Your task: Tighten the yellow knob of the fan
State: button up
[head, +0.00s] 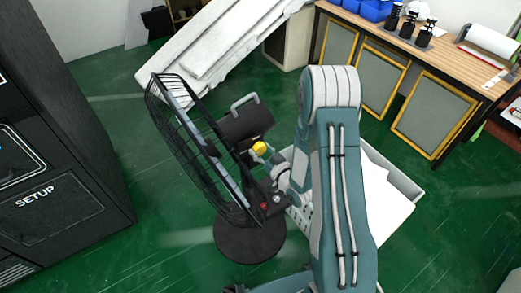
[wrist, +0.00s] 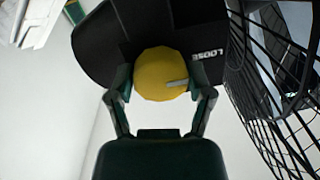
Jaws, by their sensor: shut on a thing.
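The fan (head: 190,145) stands on a round black base (head: 248,242) on the green floor, its wire cage tilted. The yellow knob (head: 259,148) sits at the side of the fan's black motor housing (head: 245,121). In the wrist view the yellow knob (wrist: 162,74) is in front of the black housing (wrist: 120,35), with a pale mark on its face. My gripper (wrist: 160,95) has one finger on each side of the knob and is shut on it. In the head view my arm partly hides the gripper at the fan.
A black cabinet marked SETUP (head: 50,180) stands at the left. A wooden bench (head: 455,70) with dark bottles (head: 408,28) and blue bins (head: 368,8) is at the back right. A light grey bin (head: 402,180) stands right of my arm. Green floor is clear at the front left.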

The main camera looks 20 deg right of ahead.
jog(key=shift+m, duration=0.6)
jog(key=o, duration=1.1)
jog(key=shift+w, duration=0.1)
jog(key=v, duration=1.2)
jog(key=shift+f, duration=0.15)
